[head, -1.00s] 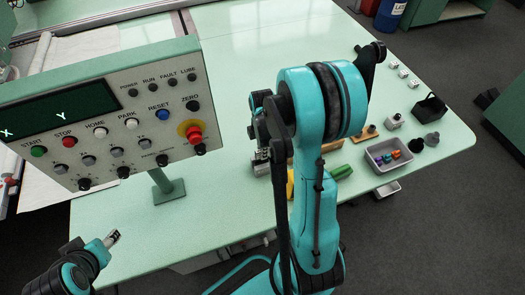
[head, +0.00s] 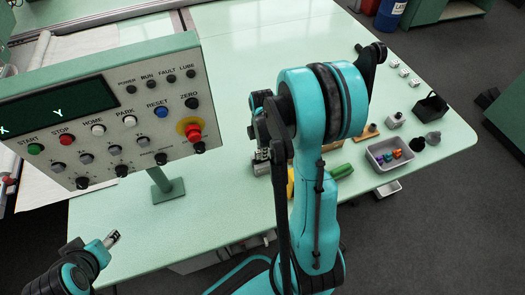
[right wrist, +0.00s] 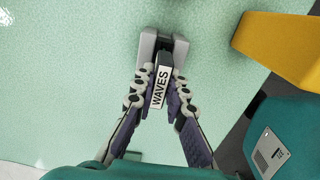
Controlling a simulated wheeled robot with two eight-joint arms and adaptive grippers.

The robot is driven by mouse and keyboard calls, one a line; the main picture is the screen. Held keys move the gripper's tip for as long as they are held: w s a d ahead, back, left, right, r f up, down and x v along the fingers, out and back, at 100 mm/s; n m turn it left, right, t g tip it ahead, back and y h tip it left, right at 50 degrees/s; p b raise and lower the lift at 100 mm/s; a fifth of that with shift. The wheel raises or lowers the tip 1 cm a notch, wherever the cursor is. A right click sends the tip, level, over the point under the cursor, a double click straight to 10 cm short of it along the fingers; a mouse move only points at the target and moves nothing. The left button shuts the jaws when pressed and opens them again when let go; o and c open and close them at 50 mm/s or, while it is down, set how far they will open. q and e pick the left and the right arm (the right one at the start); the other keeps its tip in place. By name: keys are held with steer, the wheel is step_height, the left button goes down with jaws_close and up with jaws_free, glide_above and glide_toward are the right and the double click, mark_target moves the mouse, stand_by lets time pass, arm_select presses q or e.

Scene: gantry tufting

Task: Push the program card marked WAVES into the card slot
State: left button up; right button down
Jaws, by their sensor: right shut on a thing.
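The program card marked WAVES (right wrist: 160,87) is in the right wrist view, its white label with black letters facing the camera. My right gripper (right wrist: 164,52) is shut on the card, with its fingers converging on either side of it. In the head view my right arm hides most of that gripper and the card. A grey block (head: 261,163) stands beside it; I cannot tell if it holds the slot. My left gripper (head: 112,238) is at lower left, away from the card.
A control panel (head: 100,105) on a post stands at left. A grey tray (head: 378,161) with several coloured pieces is further right. The tabletop (head: 225,190) between panel and right arm is clear.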

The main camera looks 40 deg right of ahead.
steer(key=shift+f+b, duration=0.8)
steer(key=shift+f, duration=0.1)
steer(key=c, duration=1.5)
jaws_free()
steer(key=shift+o, duration=0.2)
steer(key=shift+r, duration=0.1)
step_height(320, 180, up, 12)
steer(key=shift+f, duration=0.1)
steer(key=shift+a, duration=0.1)
steer(key=s+a+r+m+t+b, duration=0.1)
steer(key=s+a+m+t, duration=0.2)
steer(key=a+m, duration=0.4)
steer(key=s+a+r+m+t+b, duration=0.1)
steer(key=s+a+m+t, duration=0.2)
steer(key=a+m, duration=0.4)
steer(key=a+t, duration=0.1)
steer(key=a, duration=0.1)
steer(key=shift+a+r, duration=0.35)
steer(key=shift+a, duration=0.05)
